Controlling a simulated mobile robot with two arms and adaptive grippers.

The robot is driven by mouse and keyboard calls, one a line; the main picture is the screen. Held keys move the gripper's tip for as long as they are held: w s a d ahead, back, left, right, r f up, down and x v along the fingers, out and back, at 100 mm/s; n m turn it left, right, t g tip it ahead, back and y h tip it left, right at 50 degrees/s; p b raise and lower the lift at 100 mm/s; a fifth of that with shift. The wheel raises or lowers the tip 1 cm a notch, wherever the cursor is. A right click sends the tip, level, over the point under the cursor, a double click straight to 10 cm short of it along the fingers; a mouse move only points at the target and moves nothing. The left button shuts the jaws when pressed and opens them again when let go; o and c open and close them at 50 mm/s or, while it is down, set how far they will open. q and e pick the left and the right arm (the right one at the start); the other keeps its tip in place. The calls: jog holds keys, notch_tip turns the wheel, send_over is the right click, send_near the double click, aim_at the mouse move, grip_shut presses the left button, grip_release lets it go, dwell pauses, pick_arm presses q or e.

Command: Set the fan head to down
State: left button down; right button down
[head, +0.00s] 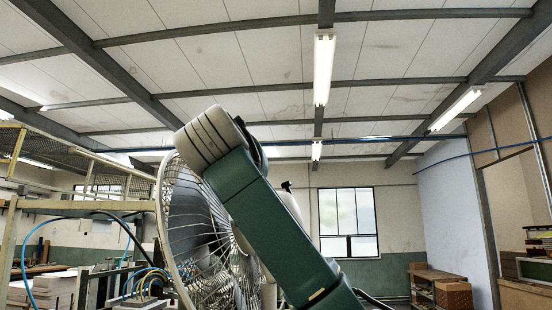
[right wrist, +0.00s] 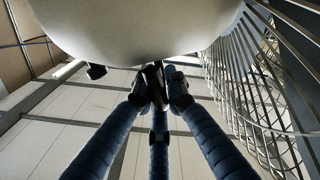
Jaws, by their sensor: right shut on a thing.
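The fan's wire cage (head: 188,235) stands in the lower middle of the head view, its face turned to the left. Part of its pale motor housing (head: 289,204) shows behind my green arm, which hides much of the fan. In the right wrist view the pale rounded housing (right wrist: 140,25) fills the top, with the cage (right wrist: 265,85) at the right. My right gripper (right wrist: 158,92) has its blue fingers closed on a small dark knob (right wrist: 152,76) at the housing. The fingertips partly hide the knob. My left gripper is in neither view.
A small black part (right wrist: 96,71) sticks out of the housing left of the fingers. A yellow-railed frame (head: 85,204) and cluttered bench with hoses stand at the left. A wooden cabinet (head: 453,298) stands at the lower right, near the window (head: 348,222).

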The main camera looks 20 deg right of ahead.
jog(key=shift+w+a+f+n, duration=0.5)
jog(key=shift+w+a+f, duration=0.05)
jog(key=shift+w+a, duration=0.3)
jog(key=shift+w+a+f, duration=0.15)
jog(key=shift+w, duration=0.15)
jog(key=shift+s, duration=0.15)
jog(key=c, duration=2.2)
grip_release()
jog(key=o, duration=0.4)
jog(key=shift+w+a, duration=0.1)
jog(key=shift+w, duration=0.1)
jog(key=shift+s, duration=0.1)
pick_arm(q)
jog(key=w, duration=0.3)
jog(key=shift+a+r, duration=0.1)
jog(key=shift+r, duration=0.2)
pick_arm(e)
jog(key=v, duration=1.1)
jog(key=shift+s, duration=0.45)
